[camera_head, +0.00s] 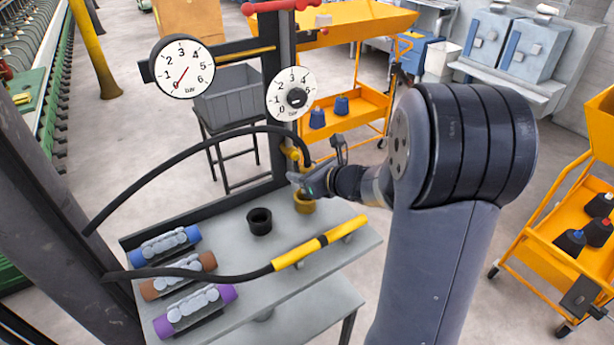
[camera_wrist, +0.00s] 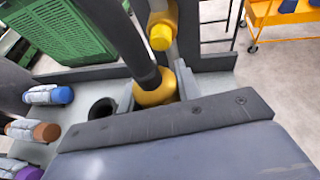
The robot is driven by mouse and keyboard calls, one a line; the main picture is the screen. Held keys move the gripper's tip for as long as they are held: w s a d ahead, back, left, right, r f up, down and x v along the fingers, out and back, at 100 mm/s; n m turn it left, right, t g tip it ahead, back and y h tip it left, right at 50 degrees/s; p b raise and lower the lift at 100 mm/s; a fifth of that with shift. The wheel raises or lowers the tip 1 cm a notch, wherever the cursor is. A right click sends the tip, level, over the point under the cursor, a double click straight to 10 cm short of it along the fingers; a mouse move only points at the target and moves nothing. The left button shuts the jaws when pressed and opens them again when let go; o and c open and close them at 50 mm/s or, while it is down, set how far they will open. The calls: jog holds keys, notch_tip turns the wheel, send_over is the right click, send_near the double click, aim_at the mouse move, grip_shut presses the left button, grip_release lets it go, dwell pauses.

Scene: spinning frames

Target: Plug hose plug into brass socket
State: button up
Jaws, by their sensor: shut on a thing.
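My gripper (camera_head: 306,182) is above the brass socket (camera_head: 304,204) at the back right of the grey bench. A black hose (camera_head: 190,152) arcs from the left post to my gripper. In the wrist view my gripper (camera_wrist: 157,96) is shut on the hose's end, the hose plug, with the black hose (camera_wrist: 120,42) running up and left. A round brass part (camera_wrist: 153,90) shows between the fingers around the dark hose end. The plug's tip is hidden, and I cannot tell whether it is inside the socket.
A black cup (camera_head: 259,221) stands left of the socket. A yellow-handled lance (camera_head: 318,243) lies in front. Two gauges (camera_head: 182,68) hang behind. A yellow valve (camera_wrist: 160,35) is just behind the gripper.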

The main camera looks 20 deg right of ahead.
jog(key=shift+w+a, duration=0.15)
jog(key=shift+w, duration=0.2)
jog(key=shift+w+f+b, duration=0.1)
jog(key=shift+f+b, duration=0.25)
jog(key=shift+f, duration=0.1)
jog(key=shift+f+b, duration=1.7)
jog(key=shift+b, duration=0.15)
jog(key=shift+f+b, duration=0.35)
jog(key=o, duration=1.1)
jog(key=v, duration=1.1)
jog(key=shift+a, duration=0.1)
